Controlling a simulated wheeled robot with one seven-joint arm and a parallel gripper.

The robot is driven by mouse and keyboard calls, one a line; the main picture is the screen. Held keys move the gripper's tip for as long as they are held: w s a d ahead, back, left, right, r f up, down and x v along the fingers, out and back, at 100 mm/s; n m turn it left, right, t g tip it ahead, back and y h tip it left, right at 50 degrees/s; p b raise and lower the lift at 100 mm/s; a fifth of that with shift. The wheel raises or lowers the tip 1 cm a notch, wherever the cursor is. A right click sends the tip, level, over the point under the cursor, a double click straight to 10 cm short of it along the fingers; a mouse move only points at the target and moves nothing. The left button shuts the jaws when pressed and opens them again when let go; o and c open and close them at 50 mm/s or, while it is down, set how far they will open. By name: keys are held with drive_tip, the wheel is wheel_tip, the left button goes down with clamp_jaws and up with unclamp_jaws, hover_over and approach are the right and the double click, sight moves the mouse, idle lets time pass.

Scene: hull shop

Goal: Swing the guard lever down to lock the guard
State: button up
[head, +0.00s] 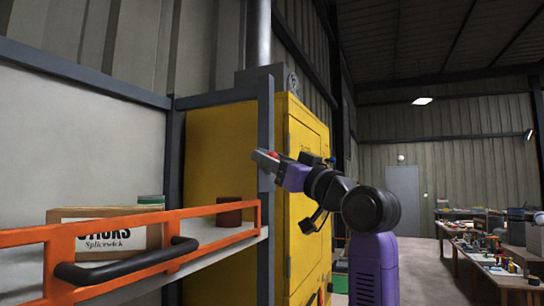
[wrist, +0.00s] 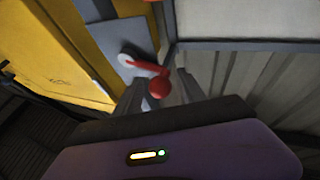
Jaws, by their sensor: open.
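The guard lever (wrist: 146,66) is red, with a round ball knob (wrist: 159,87) and a pale pivot disc (wrist: 125,60) on a grey post, in the wrist view. My gripper (wrist: 158,92) is open, with one finger on each side of the knob; I cannot tell whether either touches it. In the head view my gripper (head: 265,160) is at the grey post, where a bit of red (head: 274,154) shows. The lever is otherwise hidden there. The orange guard (head: 218,209) with a black handle (head: 125,266) runs across the shelf front.
The shelf (head: 200,222) holds a box lettered "Splicewick" (head: 105,240), a green-lidded tin (head: 150,202) and a dark red can (head: 229,212). A yellow cabinet (head: 305,190) stands right behind the post. Cluttered benches (head: 490,258) stand far right, with open floor before them.

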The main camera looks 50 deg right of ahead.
drive_tip(key=c, duration=1)
clamp_jaws()
drive_tip(key=shift+d, duration=0.2)
